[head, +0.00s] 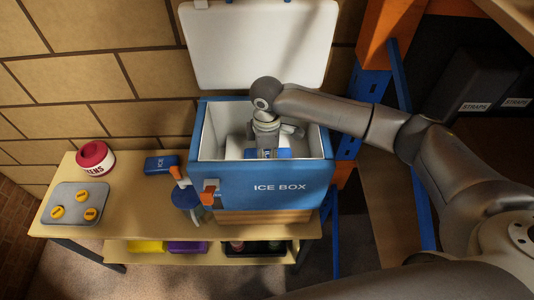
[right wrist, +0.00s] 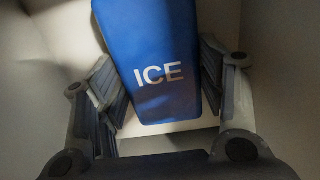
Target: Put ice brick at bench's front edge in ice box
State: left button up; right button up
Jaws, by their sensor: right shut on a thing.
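The blue ice box (head: 262,186) stands open on the bench, its white lid (head: 258,45) raised against the wall. My right gripper (head: 267,146) reaches down inside it and is shut on a blue ice brick (head: 281,154). In the right wrist view the brick (right wrist: 160,58), lettered ICE, lies between the two fingers (right wrist: 163,85), with pale box walls around it. Whether it touches the box floor I cannot tell. Another blue ice brick (head: 160,164) lies on the bench left of the box. My left gripper is out of view.
The bench (head: 120,212) also holds a red-and-white tin (head: 95,158), a grey tray (head: 75,205) with several yellow discs, and a blue round item (head: 186,196) by the box. Shelving with black straps boxes (head: 478,88) stands at right.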

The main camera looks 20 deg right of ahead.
aim_at(267, 157)
jog(key=o, duration=1.4)
jog(key=shift+c, duration=0.2)
jog(key=shift+r, duration=0.4)
notch_tip(267, 157, up, 11)
jog(key=b, duration=0.4)
jog(key=shift+r, duration=0.2)
